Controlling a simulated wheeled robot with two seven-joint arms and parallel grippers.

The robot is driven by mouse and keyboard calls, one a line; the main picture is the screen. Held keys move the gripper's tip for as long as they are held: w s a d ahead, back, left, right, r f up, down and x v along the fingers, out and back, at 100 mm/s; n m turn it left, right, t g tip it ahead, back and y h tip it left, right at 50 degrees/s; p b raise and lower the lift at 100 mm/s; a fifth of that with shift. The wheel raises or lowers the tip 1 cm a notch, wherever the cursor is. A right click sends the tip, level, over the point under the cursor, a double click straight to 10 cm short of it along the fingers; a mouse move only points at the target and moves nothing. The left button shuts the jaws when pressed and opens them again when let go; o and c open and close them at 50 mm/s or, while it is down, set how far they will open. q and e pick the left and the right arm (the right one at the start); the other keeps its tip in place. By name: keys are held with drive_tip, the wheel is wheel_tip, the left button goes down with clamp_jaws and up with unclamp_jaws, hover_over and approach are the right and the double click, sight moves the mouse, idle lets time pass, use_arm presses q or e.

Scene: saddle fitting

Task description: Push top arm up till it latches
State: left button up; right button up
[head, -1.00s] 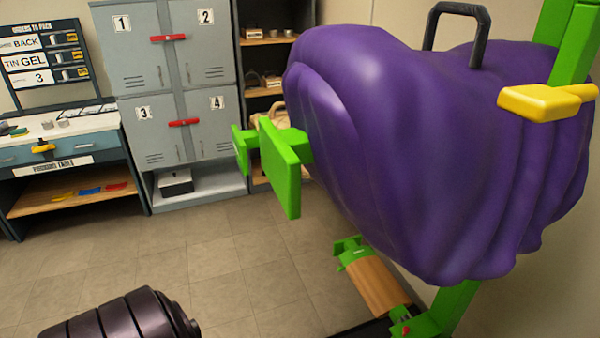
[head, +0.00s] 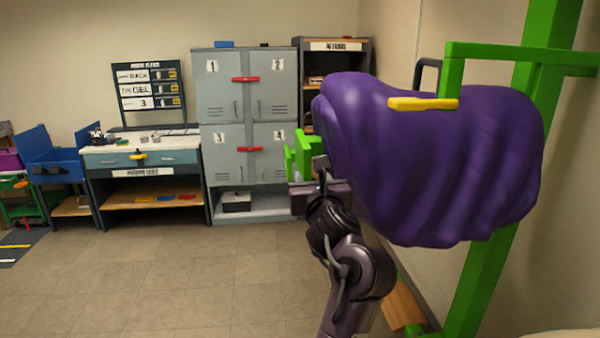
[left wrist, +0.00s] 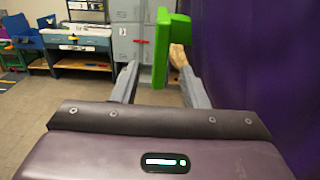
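A purple padded form (head: 440,165) hangs at the right of the head view, carried by a green frame (head: 535,110). A green top arm (head: 500,51) reaches left from the post above it. The arm's end drops to a yellow bar (head: 424,104) by the form's top. A green plate (head: 303,155) stands off the form's left end; it also shows in the left wrist view (left wrist: 161,50). My left gripper (head: 312,182) is beside this plate. Its two grey fingers are spread, with the plate seen between them and a gap on both sides. My right gripper is out of view.
A dark handle loop (head: 428,68) rises behind the yellow bar. Grey lockers (head: 240,105), a packing table (head: 145,158) and a shelf unit (head: 337,50) stand along the back wall. A wall (head: 575,220) is close on the right.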

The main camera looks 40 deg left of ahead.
sight(307, 167)
use_arm(q)
drive_tip(key=p+x, duration=0.2)
drive_tip(key=x, duration=0.4)
drive_tip(key=shift+a, duration=0.1)
drive_tip(key=shift+w+a+p, duration=0.35)
drive_tip(key=shift+w+a, duration=0.05)
drive_tip(key=shift+w, duration=0.05)
drive_tip(key=shift+w+a+f, duration=0.15)
clamp_jaws()
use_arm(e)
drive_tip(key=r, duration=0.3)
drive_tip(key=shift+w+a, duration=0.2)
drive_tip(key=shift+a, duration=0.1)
